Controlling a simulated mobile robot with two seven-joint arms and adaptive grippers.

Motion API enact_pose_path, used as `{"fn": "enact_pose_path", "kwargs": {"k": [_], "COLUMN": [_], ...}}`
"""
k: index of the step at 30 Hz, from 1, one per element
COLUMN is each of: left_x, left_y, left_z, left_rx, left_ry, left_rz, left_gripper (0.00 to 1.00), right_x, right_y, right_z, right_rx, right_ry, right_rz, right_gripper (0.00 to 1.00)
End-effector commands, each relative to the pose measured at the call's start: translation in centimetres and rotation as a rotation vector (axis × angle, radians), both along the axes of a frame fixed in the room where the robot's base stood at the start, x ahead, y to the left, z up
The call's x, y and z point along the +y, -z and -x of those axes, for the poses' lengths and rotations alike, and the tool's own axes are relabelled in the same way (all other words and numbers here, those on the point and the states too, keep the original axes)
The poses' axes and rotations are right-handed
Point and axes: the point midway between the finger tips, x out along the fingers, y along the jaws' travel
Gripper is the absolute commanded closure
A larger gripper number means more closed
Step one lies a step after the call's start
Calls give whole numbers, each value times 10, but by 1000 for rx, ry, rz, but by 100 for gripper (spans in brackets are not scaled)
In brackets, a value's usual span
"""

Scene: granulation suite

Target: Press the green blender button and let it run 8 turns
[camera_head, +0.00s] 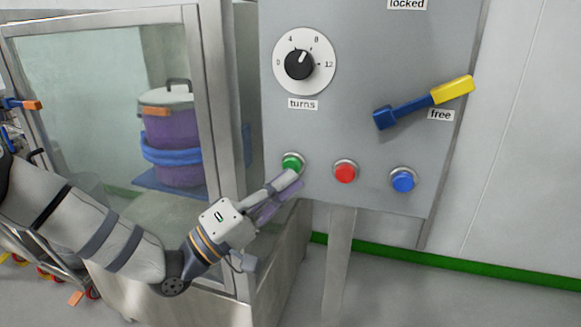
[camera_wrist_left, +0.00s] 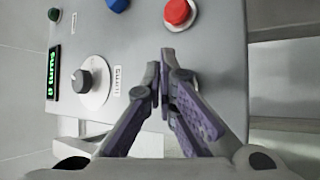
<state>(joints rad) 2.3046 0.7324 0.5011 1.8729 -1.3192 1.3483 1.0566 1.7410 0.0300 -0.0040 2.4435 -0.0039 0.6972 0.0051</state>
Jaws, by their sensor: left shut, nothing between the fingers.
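The green button (camera_head: 292,162) is at the lower left of the grey control panel (camera_head: 360,70). My left gripper (camera_head: 291,174) is shut and empty, with its fingertips at the button's lower edge. I cannot tell whether they touch or press it. In the left wrist view the shut fingertips (camera_wrist_left: 161,70) point at the panel, and the fingers hide the green button. The turns dial (camera_head: 299,64) has its pointer up and slightly right, towards the 8. A green-lit display (camera_wrist_left: 53,72) reads 8 turns. My right gripper is not in view.
The red button (camera_head: 345,173) and blue button (camera_head: 403,181) sit right of the green one. A lever with a yellow grip (camera_head: 452,89) lies by the "free" label. Left, behind a clear guard, stands a purple drum (camera_head: 172,135) with a blue band.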

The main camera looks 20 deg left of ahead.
Motion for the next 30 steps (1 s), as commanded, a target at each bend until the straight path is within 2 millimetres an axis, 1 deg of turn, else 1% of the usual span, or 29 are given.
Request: {"fn": "enact_pose_path", "kwargs": {"k": [6,17,30], "left_x": [0,0,-1], "left_y": [1,0,0], "left_z": [-7,-8,-13], "left_rx": [1,0,-1], "left_ry": [0,0,0], "left_rz": [0,0,-1], "left_gripper": [100,100,100], "right_x": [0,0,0], "right_y": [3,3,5], "right_z": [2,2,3], "right_rx": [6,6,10], "right_ry": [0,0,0], "right_rz": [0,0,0], "right_gripper": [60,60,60]}}
